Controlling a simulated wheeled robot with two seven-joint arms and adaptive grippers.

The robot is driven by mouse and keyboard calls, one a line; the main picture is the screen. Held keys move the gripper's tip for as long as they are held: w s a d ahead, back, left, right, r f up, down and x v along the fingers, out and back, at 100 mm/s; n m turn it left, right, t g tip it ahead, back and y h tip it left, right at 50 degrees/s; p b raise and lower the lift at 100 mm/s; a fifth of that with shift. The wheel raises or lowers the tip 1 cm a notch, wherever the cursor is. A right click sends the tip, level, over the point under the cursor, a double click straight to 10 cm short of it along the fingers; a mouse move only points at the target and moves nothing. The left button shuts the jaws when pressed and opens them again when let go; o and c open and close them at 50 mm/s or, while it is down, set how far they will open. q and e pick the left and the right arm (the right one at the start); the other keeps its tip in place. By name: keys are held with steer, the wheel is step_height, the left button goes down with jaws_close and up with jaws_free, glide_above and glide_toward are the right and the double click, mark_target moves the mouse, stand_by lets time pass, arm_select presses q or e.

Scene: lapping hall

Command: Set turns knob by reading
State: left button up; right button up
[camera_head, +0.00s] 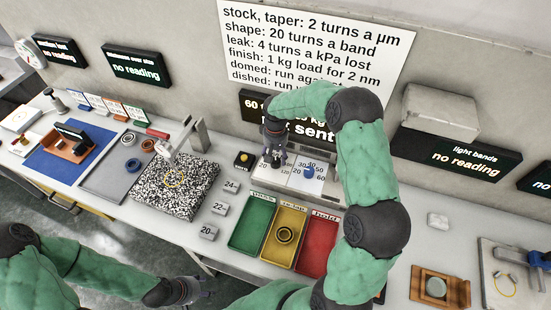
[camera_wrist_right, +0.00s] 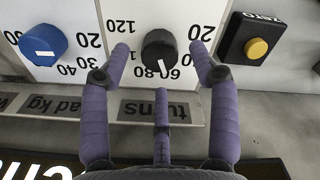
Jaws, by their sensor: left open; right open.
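The black turns knob (camera_wrist_right: 159,50) sits between the fingertips of my right gripper (camera_wrist_right: 160,62) in the right wrist view, above the "turns" label, which appears upside down. The fingers are open on both sides of it with gaps. Its white mark points down and slightly right, near the 60 and 80 marks. In the head view my right gripper (camera_head: 274,160) hides the knob at the dial panel (camera_head: 300,183). My left gripper (camera_head: 184,292) is at the bottom edge, away from the panel, open.
A blue knob (camera_wrist_right: 43,45) stands left of the turns knob in the wrist view; a black zero box with a yellow button (camera_wrist_right: 257,48) stands right. In the head view, green (camera_head: 253,222), yellow and red trays lie in front. A wall chart (camera_head: 318,40) lists rules, including "20 turns a band".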

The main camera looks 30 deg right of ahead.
mark_target(275, 160)
step_height(275, 160, up, 10)
steer(key=shift+f, duration=0.2)
stand_by(0.5)
